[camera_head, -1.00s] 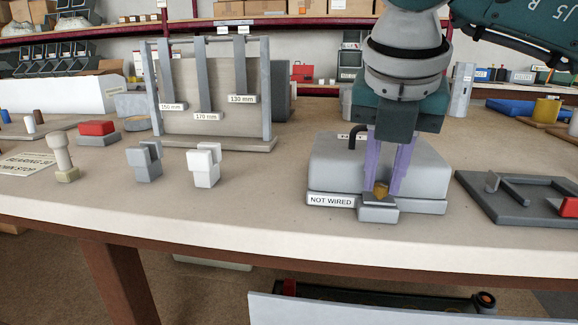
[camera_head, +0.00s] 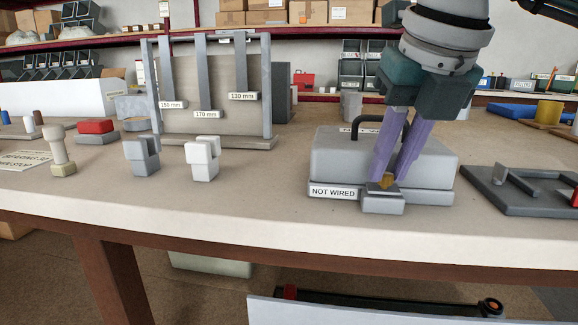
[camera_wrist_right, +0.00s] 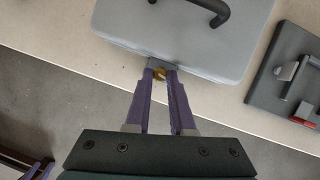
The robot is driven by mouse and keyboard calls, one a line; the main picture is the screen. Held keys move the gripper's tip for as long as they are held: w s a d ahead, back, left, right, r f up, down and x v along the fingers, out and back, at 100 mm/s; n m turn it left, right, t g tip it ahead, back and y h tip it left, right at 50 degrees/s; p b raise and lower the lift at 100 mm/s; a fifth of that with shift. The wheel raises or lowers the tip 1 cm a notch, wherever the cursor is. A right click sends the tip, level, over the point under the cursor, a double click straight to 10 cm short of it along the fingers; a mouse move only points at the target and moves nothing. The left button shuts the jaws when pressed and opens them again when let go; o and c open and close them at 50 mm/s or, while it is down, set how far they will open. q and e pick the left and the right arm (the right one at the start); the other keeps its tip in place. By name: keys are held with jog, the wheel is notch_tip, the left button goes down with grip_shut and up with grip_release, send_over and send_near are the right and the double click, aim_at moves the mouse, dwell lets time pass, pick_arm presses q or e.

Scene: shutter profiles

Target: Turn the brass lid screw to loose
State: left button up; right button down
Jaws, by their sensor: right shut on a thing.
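The brass lid screw (camera_head: 387,181) sits on a small grey block (camera_head: 383,203) at the front of a grey box (camera_head: 330,160) labelled "NOT WIRED". My right gripper (camera_head: 388,178) comes down from above, tilted, with its purple fingers shut on the screw. In the right wrist view the brass screw (camera_wrist_right: 160,74) shows between the two fingertips (camera_wrist_right: 161,72), partly hidden by them. The screw's exact turn position cannot be told.
A black handle (camera_head: 368,122) stands on the box lid. A dark plate with a lever (camera_head: 515,185) lies to the right. White and grey blocks (camera_head: 202,160) and a rack of hanging strips (camera_head: 205,85) stand to the left. The bench front edge is close.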

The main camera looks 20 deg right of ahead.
jog(key=shift+n+y+b, duration=0.4)
jog(key=shift+n+y, duration=0.1)
jog(key=shift+n, duration=0.7)
jog(key=shift+d, duration=0.1)
jog(key=c, duration=0.8)
grip_release()
jog(key=shift+o, duration=0.2)
